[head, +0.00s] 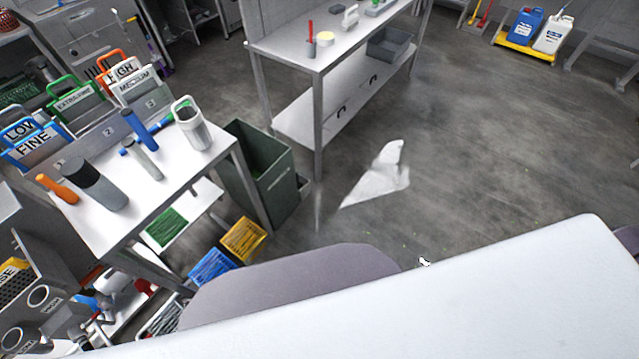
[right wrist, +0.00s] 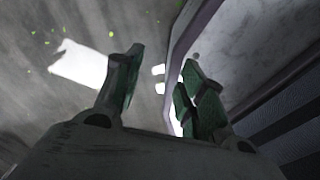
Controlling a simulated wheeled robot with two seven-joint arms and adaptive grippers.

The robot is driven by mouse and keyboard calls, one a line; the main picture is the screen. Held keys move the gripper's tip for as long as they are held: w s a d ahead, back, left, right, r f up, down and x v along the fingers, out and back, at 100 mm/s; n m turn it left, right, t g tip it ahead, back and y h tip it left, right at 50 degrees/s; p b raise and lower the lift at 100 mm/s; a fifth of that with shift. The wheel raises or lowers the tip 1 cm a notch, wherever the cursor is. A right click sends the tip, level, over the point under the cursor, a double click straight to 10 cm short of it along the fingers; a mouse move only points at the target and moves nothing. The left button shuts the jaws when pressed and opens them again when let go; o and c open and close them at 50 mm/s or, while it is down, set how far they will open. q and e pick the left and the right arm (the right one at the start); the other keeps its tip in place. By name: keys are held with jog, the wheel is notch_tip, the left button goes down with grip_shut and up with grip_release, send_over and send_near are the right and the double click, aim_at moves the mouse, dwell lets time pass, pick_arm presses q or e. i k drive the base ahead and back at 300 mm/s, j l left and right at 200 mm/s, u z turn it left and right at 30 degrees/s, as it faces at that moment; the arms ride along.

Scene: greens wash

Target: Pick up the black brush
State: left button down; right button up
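I cannot make out a black brush for certain in either view. In the head view, two small dark curved items (head: 341,111) show at the lower shelf of the back table, too small to identify. My right gripper (right wrist: 160,88) shows in the right wrist view with its green-padded fingers spread apart and nothing between them. Floor and a pale surface lie beyond it. My left gripper is not in view, and the right one does not show in the head view.
A white-topped table (head: 168,190) with bottles and cylinders stands at left. A dark green bin (head: 262,185) stands between it and the back table (head: 345,45). Yellow (head: 243,240) and blue (head: 211,268) crates sit low. Open floor, with a white sheet-like patch (head: 378,180), lies right.

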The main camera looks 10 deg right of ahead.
aim_at(301, 186)
jog(key=l+z, duration=0.1)
jog(key=z, duration=2.85)
jog(key=i+j+u, duration=0.75)
jog(key=i+j, duration=0.1)
jog(key=j, duration=0.05)
